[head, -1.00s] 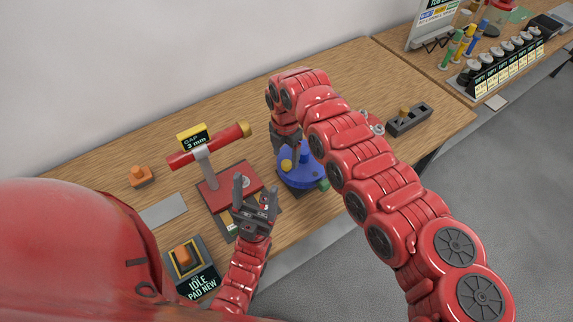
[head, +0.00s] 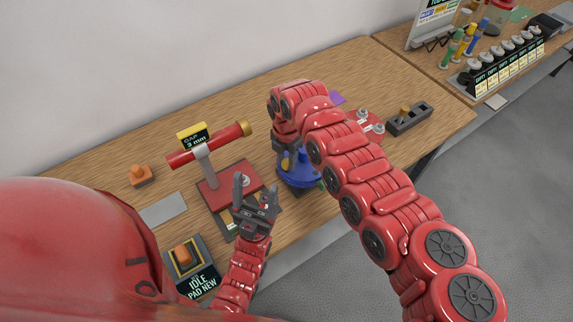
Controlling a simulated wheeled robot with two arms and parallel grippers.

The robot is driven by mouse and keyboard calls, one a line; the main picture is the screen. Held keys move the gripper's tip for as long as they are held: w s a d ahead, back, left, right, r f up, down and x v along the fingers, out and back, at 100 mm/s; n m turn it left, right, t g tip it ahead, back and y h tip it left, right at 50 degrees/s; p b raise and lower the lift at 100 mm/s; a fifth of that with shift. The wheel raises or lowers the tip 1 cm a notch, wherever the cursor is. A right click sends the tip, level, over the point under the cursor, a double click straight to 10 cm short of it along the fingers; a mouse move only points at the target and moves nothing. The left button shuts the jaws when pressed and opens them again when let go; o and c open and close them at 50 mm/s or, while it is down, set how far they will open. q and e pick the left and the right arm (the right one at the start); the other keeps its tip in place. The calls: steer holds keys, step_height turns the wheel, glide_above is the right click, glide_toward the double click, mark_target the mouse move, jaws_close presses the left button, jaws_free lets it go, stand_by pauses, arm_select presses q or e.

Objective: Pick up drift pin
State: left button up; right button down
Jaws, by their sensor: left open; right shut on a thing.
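My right gripper (head: 288,158) is low over a blue round fixture (head: 300,177). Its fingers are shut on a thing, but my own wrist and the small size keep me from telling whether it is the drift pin. A small yellow part (head: 285,163) shows at the fingers, on or just above the fixture. My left gripper (head: 254,192) is open and empty, fingers up, in front of the red press base. A brass-topped peg (head: 405,109) stands in a dark grey block at the right; I cannot tell if it is a drift pin.
A red plate with metal fittings (head: 366,122) and a purple patch (head: 336,97) lie behind my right arm. An orange button (head: 140,174) and an "IDLE PAD NEW" box (head: 190,265) are at left.

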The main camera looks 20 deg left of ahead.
steer(key=shift+w+r, duration=0.1)
steer(key=shift+r, duration=0.45)
step_height(320, 180, up, 9)
steer(key=p, duration=0.1)
step_height(320, 180, up, 5)
glide_above(286, 162)
steer(key=shift+p, duration=0.3)
steer(key=shift+f, duration=0.1)
stand_by(0.4)
